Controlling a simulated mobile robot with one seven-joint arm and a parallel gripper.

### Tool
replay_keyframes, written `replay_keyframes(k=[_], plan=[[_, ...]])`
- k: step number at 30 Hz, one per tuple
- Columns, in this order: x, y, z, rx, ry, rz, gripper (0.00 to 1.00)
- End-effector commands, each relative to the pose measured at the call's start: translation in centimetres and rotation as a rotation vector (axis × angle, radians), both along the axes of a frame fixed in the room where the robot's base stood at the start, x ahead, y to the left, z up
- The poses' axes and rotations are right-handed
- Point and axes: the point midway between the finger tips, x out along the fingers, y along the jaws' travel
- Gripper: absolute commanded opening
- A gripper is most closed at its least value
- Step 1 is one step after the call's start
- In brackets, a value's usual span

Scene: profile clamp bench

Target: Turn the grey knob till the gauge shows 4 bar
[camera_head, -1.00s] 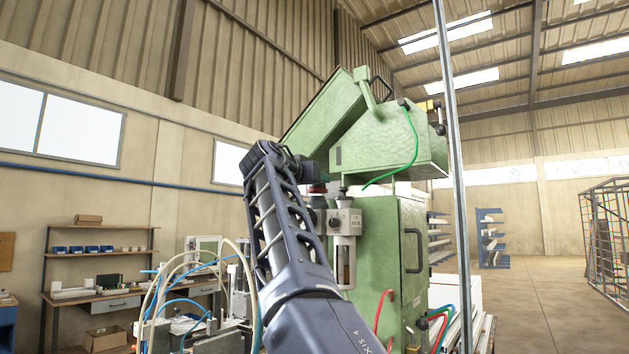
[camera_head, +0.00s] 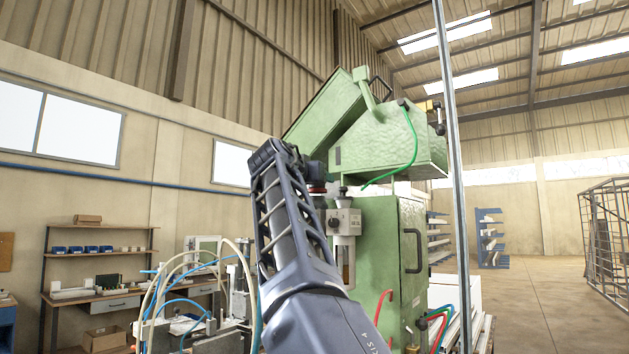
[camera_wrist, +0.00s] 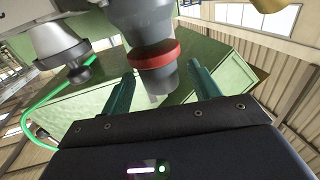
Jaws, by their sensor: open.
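In the wrist view a grey knob with a red ring (camera_wrist: 155,56) sits between the spread teal fingers of my gripper (camera_wrist: 160,72); I see a gap on each side of it. A second, plain grey knob (camera_wrist: 60,48) is to its left, outside the fingers. In the head view the red-ringed knob (camera_head: 317,189) is partly behind my arm, and the plain grey knob (camera_head: 343,191) stands on the light grey air unit (camera_head: 344,222). I cannot tell which knob the task means. My gripper is open and mostly hidden in the head view. No gauge reading is legible.
The green machine (camera_head: 378,250) stands directly behind the air unit, with its slanted green head (camera_head: 385,148) above. A green hose (camera_head: 412,150) hangs from that head. Pale and blue hoses (camera_head: 165,290) curve at lower left. A metal post (camera_head: 450,140) is at right.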

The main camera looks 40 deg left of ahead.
Motion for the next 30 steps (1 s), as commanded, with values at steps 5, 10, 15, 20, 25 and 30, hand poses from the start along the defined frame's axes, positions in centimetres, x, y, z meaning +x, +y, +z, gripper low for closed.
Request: replay_keyframes(k=[5, 10, 15, 20, 25, 30], plan=[[-0.6, 0.0, 0.0, 0.000, 0.000, 0.001, 0.61], [-2.7, -0.4, 0.0, 0.000, 0.000, 0.002, 0.61], [-5.7, -1.1, 0.0, 0.000, 0.000, 0.003, 0.61], [-8.3, -1.6, 0.0, 0.000, 0.000, 0.002, 0.61], [-10.0, -2.0, 0.0, 0.000, 0.000, 0.001, 0.61], [-10.6, -2.2, -0.1, 0.000, 0.001, 0.000, 0.61]])
